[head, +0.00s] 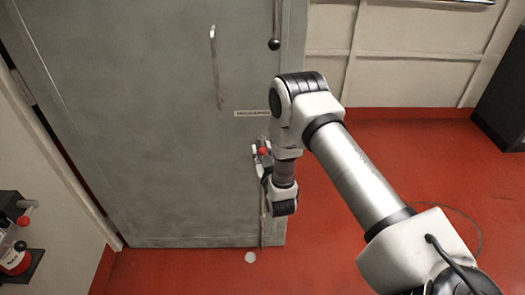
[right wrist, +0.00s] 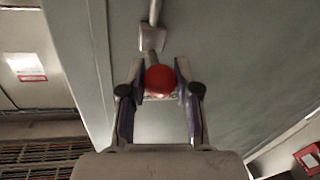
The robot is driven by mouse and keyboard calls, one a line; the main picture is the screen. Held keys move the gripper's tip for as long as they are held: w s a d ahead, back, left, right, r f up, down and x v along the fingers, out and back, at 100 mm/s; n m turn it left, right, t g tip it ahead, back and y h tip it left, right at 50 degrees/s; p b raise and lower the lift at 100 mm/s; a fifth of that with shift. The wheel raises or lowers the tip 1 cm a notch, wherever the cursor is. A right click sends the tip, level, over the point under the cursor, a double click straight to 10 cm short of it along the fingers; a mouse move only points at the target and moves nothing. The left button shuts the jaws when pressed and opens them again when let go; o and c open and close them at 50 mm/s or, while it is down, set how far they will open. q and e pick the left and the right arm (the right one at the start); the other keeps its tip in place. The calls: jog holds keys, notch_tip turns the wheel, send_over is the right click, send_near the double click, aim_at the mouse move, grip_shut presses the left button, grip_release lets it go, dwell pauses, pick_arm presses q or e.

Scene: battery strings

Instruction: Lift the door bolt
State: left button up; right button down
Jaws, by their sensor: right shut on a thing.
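The grey door (head: 150,130) fills the left and middle of the head view and looks closed. The door bolt has a red ball knob (right wrist: 160,81) low on the door's right edge; the knob also shows small in the head view (head: 264,151). In the right wrist view its metal rod (right wrist: 154,14) runs through a bracket (right wrist: 153,38). My right gripper (right wrist: 160,85) is shut on the knob, one finger on each side. In the head view, my right arm's wrist hides part of the bolt. My left gripper is not in view.
A long handle (head: 215,68) and a black-knobbed rod (head: 275,42) are higher on the door. A label (head: 252,113) sits above the bolt. Red floor (head: 420,150) is clear between.

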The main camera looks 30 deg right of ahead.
aim_at(263, 149)
jog(key=r+p, duration=0.2)
jog(key=r, duration=0.1)
jog(key=r+p, duration=0.1)
jog(key=shift+w+d+r, duration=0.1)
jog(key=shift+w+r, duration=0.15)
jog(key=shift+s+r, duration=0.1)
jog(key=c, duration=0.8)
grip_release()
jog(key=shift+s, duration=0.15)
jog(key=shift+s+a+f, duration=0.2)
jog(key=shift+s, duration=0.05)
jog(key=v, duration=0.7)
jog(key=shift+r, duration=0.15)
